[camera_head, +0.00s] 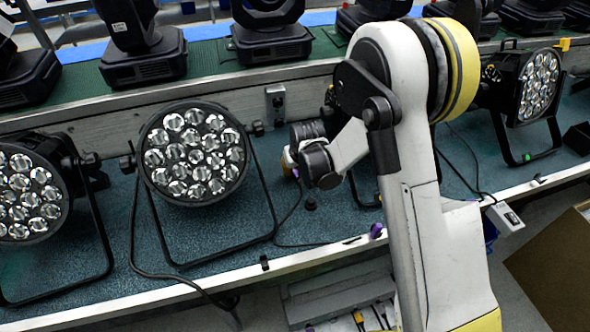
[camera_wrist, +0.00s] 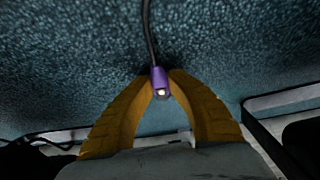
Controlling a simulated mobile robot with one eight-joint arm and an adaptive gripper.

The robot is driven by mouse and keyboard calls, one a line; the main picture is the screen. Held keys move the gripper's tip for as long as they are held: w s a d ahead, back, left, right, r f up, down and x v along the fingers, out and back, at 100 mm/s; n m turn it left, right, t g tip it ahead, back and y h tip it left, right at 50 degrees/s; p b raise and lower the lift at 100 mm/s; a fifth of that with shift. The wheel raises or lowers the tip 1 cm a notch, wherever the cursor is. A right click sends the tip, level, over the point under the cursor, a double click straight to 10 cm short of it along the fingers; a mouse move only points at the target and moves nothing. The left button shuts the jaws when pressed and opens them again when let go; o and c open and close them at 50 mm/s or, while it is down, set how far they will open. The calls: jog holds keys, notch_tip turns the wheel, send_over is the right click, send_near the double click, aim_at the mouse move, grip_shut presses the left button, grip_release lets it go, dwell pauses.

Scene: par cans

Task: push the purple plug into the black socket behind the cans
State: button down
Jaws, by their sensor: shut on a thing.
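My gripper's yellow fingers (camera_wrist: 160,95) are closed on the purple plug (camera_wrist: 159,77) in the wrist view. A dark cable runs up from the plug, and its light-tipped end faces the camera. In the head view my gripper (camera_head: 289,163) is low over the teal shelf, right of the middle can (camera_head: 194,152); only a bit of purple shows beneath it. A small plate with a dark inset (camera_head: 276,103) is on the grey rail behind the cans, above my gripper; it may be the black socket. No socket shows in the wrist view.
Other cans stand at left (camera_head: 32,195) and right (camera_head: 538,85), with black bracket legs on the shelf (camera_head: 230,225). Another purple piece (camera_head: 376,230) is at the shelf's front edge. Loose cables cross the shelf. My arm hides part of the right side.

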aim_at(295, 169)
jog(key=shift+r+p, duration=1.5)
jog(key=shift+r, duration=1)
jog(key=shift+w, duration=0.15)
jog(key=w+a+r+p, duration=0.1)
jog(key=w+r+p, duration=0.1)
jog(key=w+r, duration=0.2)
jog(key=w+a+r+p, duration=0.2)
jog(key=w+r, duration=0.2)
jog(key=w, duration=0.6)
jog(key=shift+w, duration=0.2)
jog(key=shift+w+a, duration=0.25)
jog(key=shift+w, duration=0.9)
dwell(2.3)
